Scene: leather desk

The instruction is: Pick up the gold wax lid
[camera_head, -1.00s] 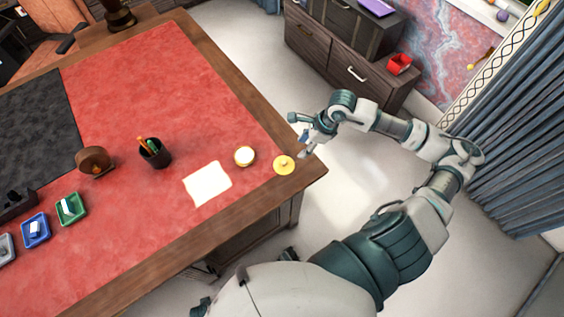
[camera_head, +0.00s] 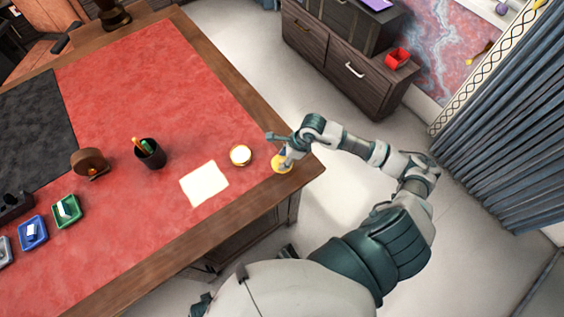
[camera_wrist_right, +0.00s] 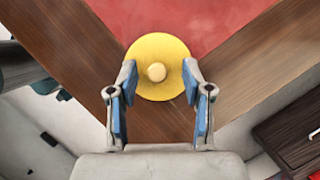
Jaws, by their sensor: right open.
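The gold wax lid (camera_head: 280,165) lies near the right corner of the desk, partly covered by my right gripper (camera_head: 284,156) in the head view. In the right wrist view the lid (camera_wrist_right: 158,66) is a round yellow disc with a small knob in its middle. My right gripper (camera_wrist_right: 158,84) is open, with its blue-padded fingertips on either side of the lid's near part. I cannot tell whether the fingers touch it. My left gripper is not in view.
A round gold-rimmed container (camera_head: 241,155) with a pale top stands left of the lid. A white paper sheet (camera_head: 204,184), a dark pen cup (camera_head: 149,154) and several small trays lie further left on the red desk top (camera_head: 165,85). The desk's wooden edge (camera_head: 265,107) is close by.

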